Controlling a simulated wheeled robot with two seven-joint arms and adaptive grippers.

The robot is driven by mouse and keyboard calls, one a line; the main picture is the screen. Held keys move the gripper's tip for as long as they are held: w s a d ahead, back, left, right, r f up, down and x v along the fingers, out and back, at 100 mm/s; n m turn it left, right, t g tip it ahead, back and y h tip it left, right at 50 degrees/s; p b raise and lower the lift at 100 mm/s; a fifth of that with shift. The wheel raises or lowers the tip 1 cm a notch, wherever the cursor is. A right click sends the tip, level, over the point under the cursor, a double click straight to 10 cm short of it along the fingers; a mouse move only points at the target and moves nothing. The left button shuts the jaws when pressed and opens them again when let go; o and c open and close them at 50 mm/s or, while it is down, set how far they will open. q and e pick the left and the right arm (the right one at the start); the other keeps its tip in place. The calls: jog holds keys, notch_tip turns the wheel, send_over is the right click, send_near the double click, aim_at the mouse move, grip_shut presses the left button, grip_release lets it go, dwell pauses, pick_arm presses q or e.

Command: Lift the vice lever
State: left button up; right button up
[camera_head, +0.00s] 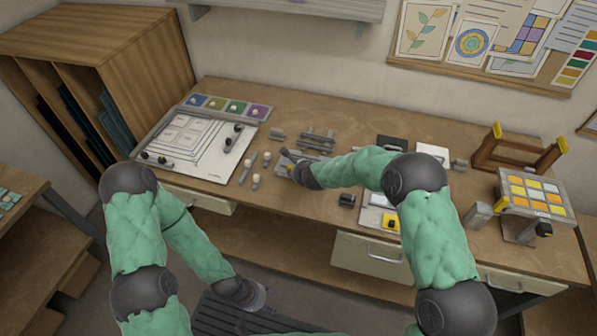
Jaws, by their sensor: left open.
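My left gripper (264,299) is open and low in front of the bench, far from the fixture. My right gripper (287,160) is over the middle of the bench among grey metal parts. Its fingers are too small and covered to tell their state.
The workbench (340,110) stands against the wall. A white board (190,145) lies at its left, small tools (248,170) beside it. A wooden frame (515,150) stands at the back right. A wooden rack (110,70) is at the left. Drawers (366,256) front the bench.

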jog(key=shift+s, duration=0.15)
jog(key=v, duration=1.1)
jog(key=shift+s+r, duration=0.3)
